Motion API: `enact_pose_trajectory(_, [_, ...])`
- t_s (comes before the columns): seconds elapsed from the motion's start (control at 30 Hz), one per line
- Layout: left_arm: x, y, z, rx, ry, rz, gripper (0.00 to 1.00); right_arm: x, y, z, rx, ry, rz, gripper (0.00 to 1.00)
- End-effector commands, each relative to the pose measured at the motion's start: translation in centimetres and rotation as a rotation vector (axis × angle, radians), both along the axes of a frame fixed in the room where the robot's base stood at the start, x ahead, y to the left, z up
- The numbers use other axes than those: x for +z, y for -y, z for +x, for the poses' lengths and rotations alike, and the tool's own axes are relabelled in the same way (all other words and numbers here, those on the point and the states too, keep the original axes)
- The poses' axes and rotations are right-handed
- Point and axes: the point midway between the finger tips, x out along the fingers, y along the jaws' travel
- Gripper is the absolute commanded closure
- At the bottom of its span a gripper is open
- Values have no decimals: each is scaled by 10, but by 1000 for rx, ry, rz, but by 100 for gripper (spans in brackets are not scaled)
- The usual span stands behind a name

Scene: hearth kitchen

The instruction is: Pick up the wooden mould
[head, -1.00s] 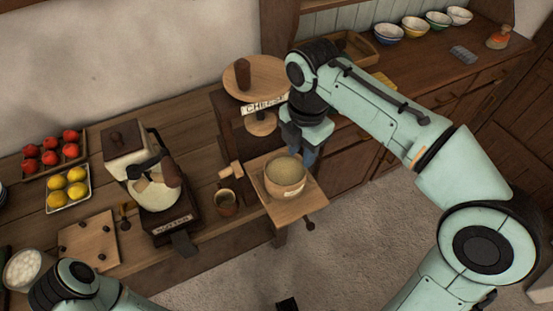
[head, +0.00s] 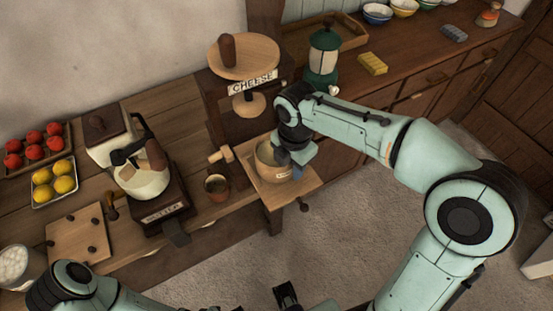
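The wooden mould (head: 268,173) is a round, pale wooden tub with a small label. It sits upright on the square wooden shelf (head: 259,194) of the cheese press (head: 243,60), which bears a CHEESE sign. My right gripper (head: 293,172) is at the mould's right side, pointing down. My wrist covers part of the mould's rim, and the fingers are mostly hidden, so I cannot tell whether they touch or grip it. My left gripper (head: 286,294) shows only as a dark piece at the bottom edge, away from the mould; its opening is unclear.
A small wooden cup (head: 217,187) stands just left of the press shelf. Left of it are a white-jug machine (head: 147,180), a peg board (head: 80,235) and trays of red and yellow fruit. A green lantern (head: 323,55) stands behind my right arm. Floor is clear in front.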

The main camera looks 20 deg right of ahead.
Motion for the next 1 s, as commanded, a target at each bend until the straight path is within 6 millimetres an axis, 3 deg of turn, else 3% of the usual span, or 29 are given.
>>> enact_pose_trajectory(0.23, [0,0,0,0,0,0,57,-1,0,0,-1,1,0,69])
enact_pose_trajectory(0.33, [0,0,0,0,0,0,57,-1,0,0,-1,1,0,100])
enact_pose_trajectory(1.0, [0,0,0,0,0,0,57,-1,0,0,-1,2,1,100])
